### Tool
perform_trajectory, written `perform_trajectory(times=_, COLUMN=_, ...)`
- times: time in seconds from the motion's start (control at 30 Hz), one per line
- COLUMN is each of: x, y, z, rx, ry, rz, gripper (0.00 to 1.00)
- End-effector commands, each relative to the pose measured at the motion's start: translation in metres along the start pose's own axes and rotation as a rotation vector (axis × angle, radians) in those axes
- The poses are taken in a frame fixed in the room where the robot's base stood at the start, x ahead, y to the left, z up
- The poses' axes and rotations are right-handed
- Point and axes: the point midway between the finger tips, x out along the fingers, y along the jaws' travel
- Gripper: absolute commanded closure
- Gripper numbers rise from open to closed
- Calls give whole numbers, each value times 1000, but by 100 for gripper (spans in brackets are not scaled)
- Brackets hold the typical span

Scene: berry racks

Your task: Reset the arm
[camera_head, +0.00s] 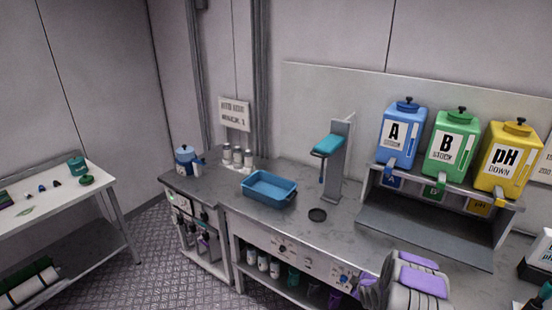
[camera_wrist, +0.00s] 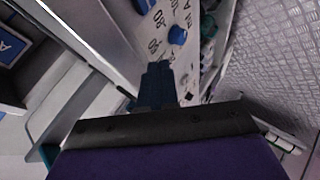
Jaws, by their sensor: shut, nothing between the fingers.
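My gripper (camera_wrist: 157,72) shows in the wrist view as dark fingers pressed together, with nothing between them. It points over the front edge of the workbench, near a panel with a blue knob (camera_wrist: 177,36). In the head view, my grey and purple arm is at the lower right, in front of the bench (camera_head: 287,205). The arm is folded close to the camera there, and I cannot make out the fingertips in that view.
On the bench are a blue tray (camera_head: 268,197), a grey stand with a teal top (camera_head: 337,165), and a rack (camera_head: 425,222) of blue, green and yellow containers. A white table (camera_head: 60,215) stands at the left. Patterned floor (camera_head: 150,240) is clear between them.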

Motion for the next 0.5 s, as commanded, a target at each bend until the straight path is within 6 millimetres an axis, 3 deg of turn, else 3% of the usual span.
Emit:
perform_trajectory(times=0.13, x=-30, y=25, z=-26, rx=71, ry=-50, rz=-44, gripper=100)
perform_trajectory(times=0.5, x=-128, y=43, z=-76, rx=262, ry=-204, rz=-175, gripper=100)
